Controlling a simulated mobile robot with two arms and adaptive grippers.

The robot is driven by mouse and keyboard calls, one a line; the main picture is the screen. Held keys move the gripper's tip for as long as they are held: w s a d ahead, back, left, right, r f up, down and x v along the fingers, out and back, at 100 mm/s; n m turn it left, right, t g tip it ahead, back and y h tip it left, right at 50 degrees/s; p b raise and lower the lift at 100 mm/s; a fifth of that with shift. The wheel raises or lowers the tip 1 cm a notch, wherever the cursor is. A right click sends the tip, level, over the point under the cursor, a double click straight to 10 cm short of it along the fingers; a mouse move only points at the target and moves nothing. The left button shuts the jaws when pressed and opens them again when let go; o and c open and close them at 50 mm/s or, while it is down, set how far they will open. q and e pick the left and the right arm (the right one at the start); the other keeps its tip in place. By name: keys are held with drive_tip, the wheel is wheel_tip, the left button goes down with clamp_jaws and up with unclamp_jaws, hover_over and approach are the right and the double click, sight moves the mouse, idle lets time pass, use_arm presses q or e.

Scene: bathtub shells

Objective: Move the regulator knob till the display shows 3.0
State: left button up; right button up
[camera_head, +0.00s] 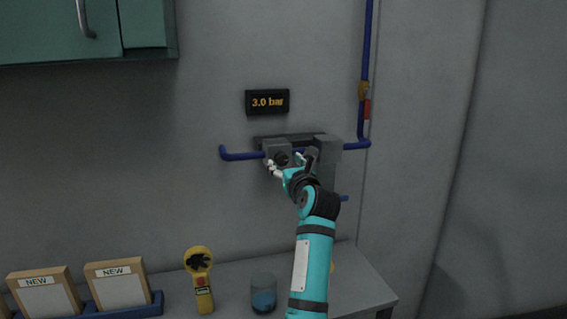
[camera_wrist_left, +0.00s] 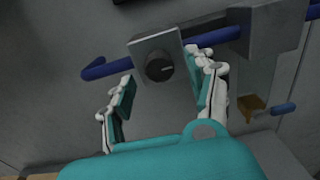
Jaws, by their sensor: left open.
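The display (camera_head: 267,102) on the wall reads "3.0 bar" in orange characters. Below it, the regulator sits on a blue pipe. Its round black knob (camera_wrist_left: 159,67) faces me on a grey square block (camera_wrist_left: 142,50) in the left wrist view, with a light mark pointing right. My left gripper (camera_head: 283,168) is in front of the regulator in the head view. In the left wrist view its two teal-padded fingers (camera_wrist_left: 166,95) are spread apart, and the knob shows between and beyond them. Neither finger appears to touch it. My right gripper is not in view.
Blue pipe (camera_head: 240,156) runs left from the regulator, and another rises at the right past a red and yellow fitting (camera_head: 364,101). A green cabinet (camera_head: 85,30) hangs upper left.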

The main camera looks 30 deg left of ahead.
use_arm(q)
drive_tip(key=v, duration=0.5)
idle(0.4)
